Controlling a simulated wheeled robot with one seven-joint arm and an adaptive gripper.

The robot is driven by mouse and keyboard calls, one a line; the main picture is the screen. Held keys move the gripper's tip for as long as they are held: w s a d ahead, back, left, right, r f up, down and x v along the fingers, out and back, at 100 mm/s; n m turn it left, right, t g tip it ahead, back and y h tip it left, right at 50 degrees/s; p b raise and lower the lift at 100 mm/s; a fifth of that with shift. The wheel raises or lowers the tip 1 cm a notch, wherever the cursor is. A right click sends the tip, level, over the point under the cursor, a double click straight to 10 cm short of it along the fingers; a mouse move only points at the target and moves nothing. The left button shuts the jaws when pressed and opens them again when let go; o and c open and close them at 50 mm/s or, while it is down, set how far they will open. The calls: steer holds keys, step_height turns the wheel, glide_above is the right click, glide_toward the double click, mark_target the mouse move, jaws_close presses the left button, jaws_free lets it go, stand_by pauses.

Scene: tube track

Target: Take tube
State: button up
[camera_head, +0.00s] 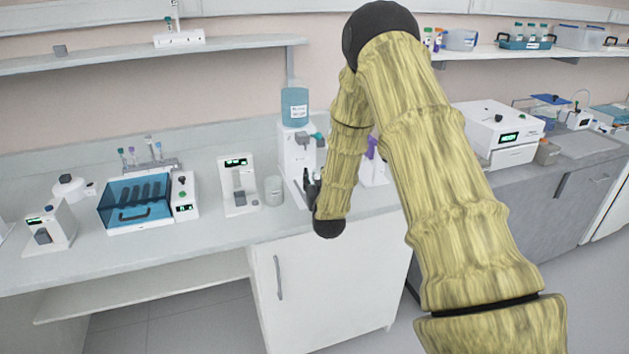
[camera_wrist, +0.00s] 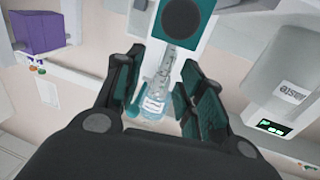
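In the wrist view, which looks upside down, a clear tube-like shape (camera_wrist: 168,62) shows between the fingers of my gripper (camera_wrist: 162,95). It lies against a teal block with a dark round spot (camera_wrist: 180,20). The fingers stand apart, with a gap on each side of the clear shape; I see no clear contact. A blue bottle with a white label shows beyond it. In the head view my gripper (camera_head: 311,183) is in front of the white dispenser (camera_head: 297,152), which carries the blue bottle (camera_head: 295,106). The tube cannot be made out there.
A clear beaker (camera_head: 274,190) and a white device with a display (camera_head: 238,183) stand left of the dispenser. A purple item (camera_head: 371,148) is to its right. A blue-lidded shaker (camera_head: 135,203) and a tube rack (camera_head: 151,165) are farther left. The bench front is mostly clear.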

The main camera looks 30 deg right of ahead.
steer(key=shift+w+d, duration=0.2)
steer(key=shift+w, duration=0.25)
steer(key=c, duration=0.8)
steer(key=shift+c, duration=0.2)
steer(key=shift+r, duration=0.1)
steer(key=shift+r+b, duration=1.05)
steer(key=shift+r, duration=3.9)
